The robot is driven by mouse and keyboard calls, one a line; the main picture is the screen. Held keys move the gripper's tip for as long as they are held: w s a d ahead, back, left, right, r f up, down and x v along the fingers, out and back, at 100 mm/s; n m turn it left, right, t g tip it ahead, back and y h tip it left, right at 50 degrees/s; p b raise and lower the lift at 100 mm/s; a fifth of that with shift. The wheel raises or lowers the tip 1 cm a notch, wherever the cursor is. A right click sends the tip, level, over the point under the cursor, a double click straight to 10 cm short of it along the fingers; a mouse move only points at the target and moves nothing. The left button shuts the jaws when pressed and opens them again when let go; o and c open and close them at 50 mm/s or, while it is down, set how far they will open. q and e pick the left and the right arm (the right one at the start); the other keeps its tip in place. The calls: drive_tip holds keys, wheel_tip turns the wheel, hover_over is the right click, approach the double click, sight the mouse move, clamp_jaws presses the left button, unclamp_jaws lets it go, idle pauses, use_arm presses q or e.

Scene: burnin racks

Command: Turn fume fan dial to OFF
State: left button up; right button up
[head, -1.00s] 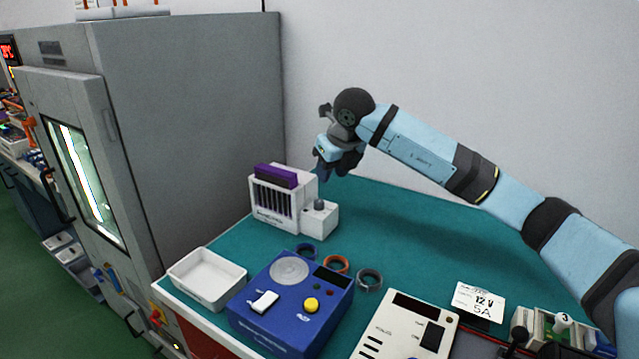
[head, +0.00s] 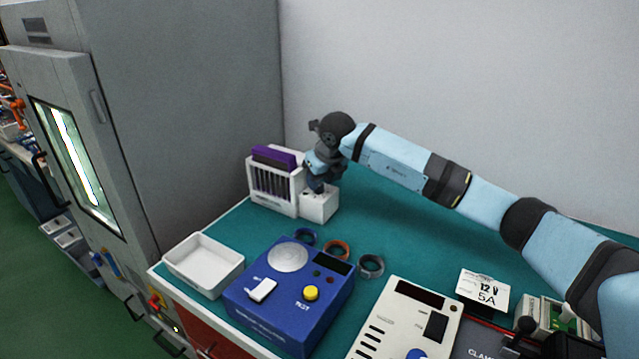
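The fume fan unit (head: 272,184) is a white box with a slotted front and a purple top, at the back left of the green bench. A smaller white box (head: 318,206) joins its right side. The dial on top of that box is now mostly hidden by my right gripper (head: 316,187). The gripper points down at the box top, at the dial's place. I cannot tell whether its fingers are closed on the dial or only around it. My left gripper is not in view.
A white tray (head: 206,281), a blue tester (head: 270,318) and several tape rings (head: 371,266) lie in front. A cream instrument (head: 385,335) and a 12 V 5A card (head: 484,289) are to the right. A tall grey cabinet (head: 190,110) stands at left.

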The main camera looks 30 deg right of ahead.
drive_tip(key=shift+w+f, duration=0.3)
drive_tip(key=shift+f, duration=0.35)
drive_tip(key=c, duration=0.6)
